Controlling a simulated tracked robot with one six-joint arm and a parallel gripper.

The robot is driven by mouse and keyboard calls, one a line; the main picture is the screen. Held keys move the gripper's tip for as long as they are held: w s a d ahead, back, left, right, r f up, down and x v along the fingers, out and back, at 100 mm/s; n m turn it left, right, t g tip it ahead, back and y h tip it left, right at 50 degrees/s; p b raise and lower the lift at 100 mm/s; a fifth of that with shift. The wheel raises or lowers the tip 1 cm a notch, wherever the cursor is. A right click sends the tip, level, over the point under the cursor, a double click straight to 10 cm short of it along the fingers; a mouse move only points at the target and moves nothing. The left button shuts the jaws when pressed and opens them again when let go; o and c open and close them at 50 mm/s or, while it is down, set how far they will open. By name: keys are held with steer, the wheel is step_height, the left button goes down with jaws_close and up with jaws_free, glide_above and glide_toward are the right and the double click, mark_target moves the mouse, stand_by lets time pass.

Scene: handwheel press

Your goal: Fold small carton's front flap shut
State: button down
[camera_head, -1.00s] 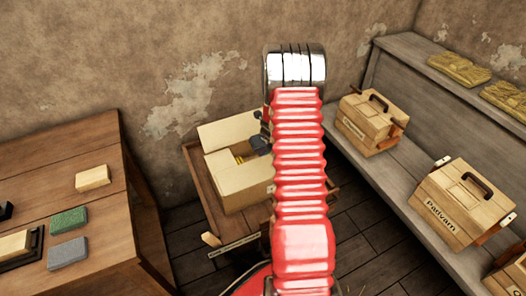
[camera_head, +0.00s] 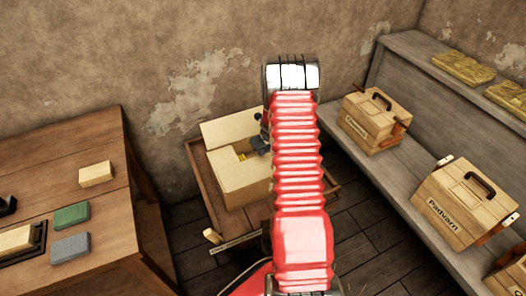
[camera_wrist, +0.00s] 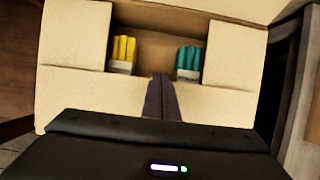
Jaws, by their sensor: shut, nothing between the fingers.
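The small carton (camera_head: 243,182) is cream cardboard and stands on a wooden cart, partly behind my arm. One flap (camera_head: 227,131) stands raised at its back. In the wrist view, the left side flap (camera_wrist: 75,38) and right side flap (camera_wrist: 231,58) lie folded inward. Between them a yellow bundle (camera_wrist: 123,50) and a teal bundle (camera_wrist: 187,60) show inside. A cream band at the near side, seemingly the front flap (camera_wrist: 85,92), lies under my gripper (camera_wrist: 160,78). My gripper is shut and empty, its fingertips over the band's inner edge; I cannot tell whether they touch it.
The wooden cart (camera_head: 216,191) has a raised rim around the carton. A table (camera_head: 110,222) with several blocks stands left. A grey bench (camera_head: 397,192) with handled wooden boxes stands right. The wall is close behind the cart.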

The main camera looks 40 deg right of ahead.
steer(key=shift+s+a+f, duration=0.15)
steer(key=shift+a+f, duration=0.05)
steer(key=shift+a, duration=0.05)
steer(key=shift+d+r, duration=0.15)
steer(key=shift+r, duration=0.6)
steer(key=shift+r, duration=0.1)
steer(key=shift+w+r, duration=0.2)
steer(key=shift+r, duration=0.35)
step_height(320, 180, up, 13)
steer(key=shift+f, duration=0.2)
steer(key=shift+s, duration=0.1)
